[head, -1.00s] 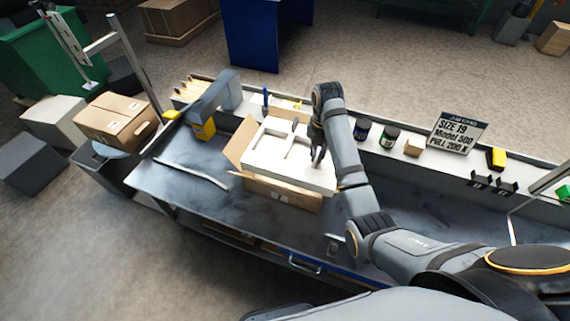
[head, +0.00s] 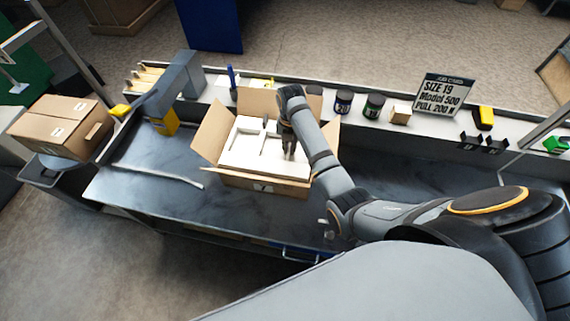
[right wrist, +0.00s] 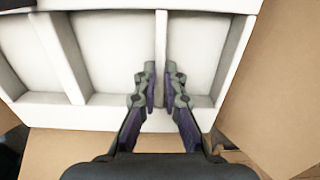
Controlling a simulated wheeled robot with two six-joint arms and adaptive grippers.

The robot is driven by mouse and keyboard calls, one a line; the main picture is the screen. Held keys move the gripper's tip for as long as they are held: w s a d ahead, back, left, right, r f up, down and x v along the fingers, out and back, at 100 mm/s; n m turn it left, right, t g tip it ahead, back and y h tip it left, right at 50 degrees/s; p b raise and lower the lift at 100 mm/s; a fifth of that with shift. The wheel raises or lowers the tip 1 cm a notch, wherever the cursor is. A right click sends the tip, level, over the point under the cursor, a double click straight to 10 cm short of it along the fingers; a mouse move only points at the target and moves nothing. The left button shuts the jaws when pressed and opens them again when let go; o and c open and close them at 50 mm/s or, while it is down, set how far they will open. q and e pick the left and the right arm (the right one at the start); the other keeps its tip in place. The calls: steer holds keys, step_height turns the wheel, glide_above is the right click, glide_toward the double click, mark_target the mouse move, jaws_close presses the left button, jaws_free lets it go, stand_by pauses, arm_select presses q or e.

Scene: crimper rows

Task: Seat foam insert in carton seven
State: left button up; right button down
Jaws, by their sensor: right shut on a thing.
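The white foam insert (head: 252,151) lies inside the open cardboard carton (head: 262,185) on the bench, looking about level, with its pockets facing up. The carton's flaps stand spread outward and a 7-like mark shows on its front. My right gripper (head: 289,152) reaches down at the insert's right part. In the right wrist view its fingers (right wrist: 162,88) are shut on a thin dividing wall of the foam insert (right wrist: 105,55). How deep the insert sits is hard to tell. My left gripper is not in view.
Jars (head: 343,101), a small box (head: 400,114) and a sign (head: 443,94) line the back ledge. A closed carton (head: 62,127) stands at left.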

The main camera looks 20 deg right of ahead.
step_height(320, 180, down, 6)
steer(key=shift+w, duration=0.1)
steer(key=shift+f, duration=0.15)
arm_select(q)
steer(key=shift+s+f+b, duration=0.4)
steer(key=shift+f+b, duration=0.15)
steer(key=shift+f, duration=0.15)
arm_select(e)
steer(key=shift+f, duration=1.95)
steer(key=shift+f, duration=0.1)
steer(key=c, duration=1.5)
jaws_free()
steer(key=shift+o, duration=0.2)
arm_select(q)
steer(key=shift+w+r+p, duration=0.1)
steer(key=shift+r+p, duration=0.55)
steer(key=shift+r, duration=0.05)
arm_select(e)
step_height(320, 180, up, 12)
steer(key=shift+r, duration=0.1)
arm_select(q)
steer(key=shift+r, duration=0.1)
arm_select(e)
steer(key=shift+r, duration=0.1)
